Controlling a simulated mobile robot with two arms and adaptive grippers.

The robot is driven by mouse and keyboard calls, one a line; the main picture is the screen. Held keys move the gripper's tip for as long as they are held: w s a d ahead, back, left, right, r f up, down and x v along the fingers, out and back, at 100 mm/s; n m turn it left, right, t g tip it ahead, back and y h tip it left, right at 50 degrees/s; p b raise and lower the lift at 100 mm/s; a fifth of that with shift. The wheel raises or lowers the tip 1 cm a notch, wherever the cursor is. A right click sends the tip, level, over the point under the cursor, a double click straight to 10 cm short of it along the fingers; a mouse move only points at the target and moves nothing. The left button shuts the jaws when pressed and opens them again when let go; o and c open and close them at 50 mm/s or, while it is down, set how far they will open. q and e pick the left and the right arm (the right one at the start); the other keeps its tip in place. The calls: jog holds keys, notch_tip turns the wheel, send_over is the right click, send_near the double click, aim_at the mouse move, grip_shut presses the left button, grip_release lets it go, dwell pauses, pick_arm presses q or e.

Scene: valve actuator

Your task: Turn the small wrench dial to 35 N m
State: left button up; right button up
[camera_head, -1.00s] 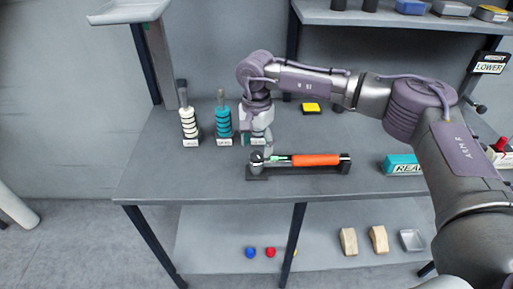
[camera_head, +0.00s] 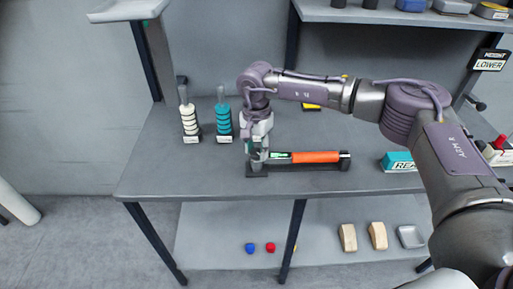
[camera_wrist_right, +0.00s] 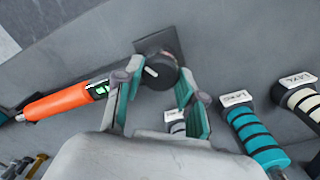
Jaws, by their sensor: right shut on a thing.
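The wrench has an orange handle (camera_head: 315,157) and a small green display (camera_head: 280,156). It lies in a dark cradle on the bench. Its dark round dial (camera_wrist_right: 158,70), with a white mark, is at the head end. My right gripper (camera_head: 257,155) has come down over that end and hides most of it in the head view. The display is too small to read. My left gripper is not in view.
A teal labelled block (camera_head: 398,161) lies at the right. A lower shelf (camera_head: 215,240) holds balls and wooden blocks. The front left of the bench is clear.

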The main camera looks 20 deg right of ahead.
jog(key=m+b, duration=0.2)
jog(key=m, duration=0.1)
jog(key=shift+f+m+b, duration=0.1)
jog(key=shift+m+b, duration=0.2)
jog(key=shift+m, duration=0.1)
jog(key=m+b, duration=0.2)
jog(key=m, duration=0.2)
jog(key=shift+m, duration=0.3)
jog(key=m+b, duration=0.1)
jog(key=m, duration=0.3)
jog(key=shift+b, duration=0.35)
jog(key=m+b, duration=0.1)
jog(key=m, duration=0.4)
jog(key=shift+r, duration=0.2)
jog(key=shift+m, duration=0.3)
jog(key=o, duration=1.2)
jog(key=shift+c, duration=0.2)
